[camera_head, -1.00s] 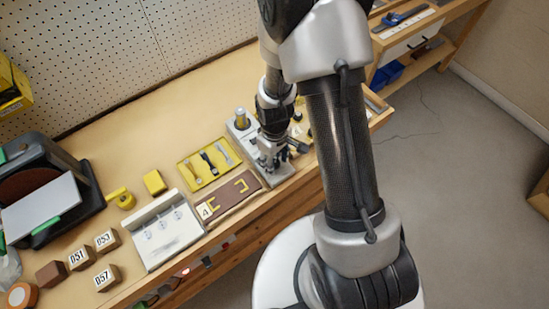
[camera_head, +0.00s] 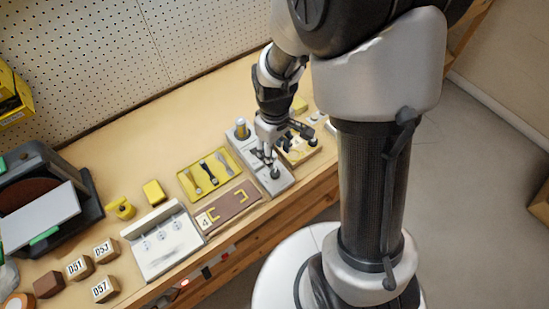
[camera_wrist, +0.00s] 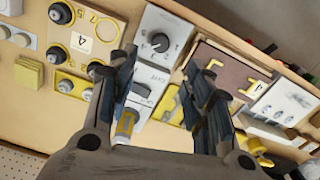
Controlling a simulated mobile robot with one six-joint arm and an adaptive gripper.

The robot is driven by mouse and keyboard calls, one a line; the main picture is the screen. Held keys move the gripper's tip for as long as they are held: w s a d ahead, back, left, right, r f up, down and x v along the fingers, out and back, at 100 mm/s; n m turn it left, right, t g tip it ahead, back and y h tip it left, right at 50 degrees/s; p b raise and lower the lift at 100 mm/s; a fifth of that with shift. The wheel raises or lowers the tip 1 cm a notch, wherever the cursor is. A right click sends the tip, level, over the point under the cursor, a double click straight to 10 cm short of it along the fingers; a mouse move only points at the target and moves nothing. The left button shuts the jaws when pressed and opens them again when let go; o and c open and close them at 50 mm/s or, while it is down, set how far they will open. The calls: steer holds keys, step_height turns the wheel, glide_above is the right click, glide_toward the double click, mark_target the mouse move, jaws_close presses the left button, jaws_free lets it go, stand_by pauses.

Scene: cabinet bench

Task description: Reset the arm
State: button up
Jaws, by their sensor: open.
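My gripper (camera_head: 268,150) hangs over the grey knob box on the bench in the head view, its fingers pointing down. In the wrist view my gripper (camera_wrist: 160,78) shows two dark fingers spread apart with nothing held between them. The grey knob box (camera_wrist: 167,28) lies beyond the fingertips, with a dark round knob (camera_wrist: 159,42) on its face. In the head view the knob (camera_head: 275,173) shows just below the gripper. A yellow-banded cylinder (camera_wrist: 126,124) shows between the fingers, lower left, and the left finger partly covers the box.
Beside the box are a yellow tool tray (camera_head: 186,181), a brown board (camera_head: 232,208) marked 4 and a white panel (camera_head: 165,250). Numbered blocks (camera_head: 105,250) sit at left. A pegboard (camera_head: 110,50) backs the bench.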

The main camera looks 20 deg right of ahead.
steer(key=shift+r, duration=0.6)
steer(key=s+r+m+t, duration=0.2)
steer(key=s+r+m, duration=0.1)
steer(key=s+r, duration=0.4)
steer(key=s+r+m+t, duration=0.2)
steer(key=s+r, duration=0.6)
steer(key=r, duration=0.5)
steer(key=shift+s+d+r+m+t, duration=0.15)
steer(key=shift+r+m+t, duration=0.15)
steer(key=shift+m, duration=0.1)
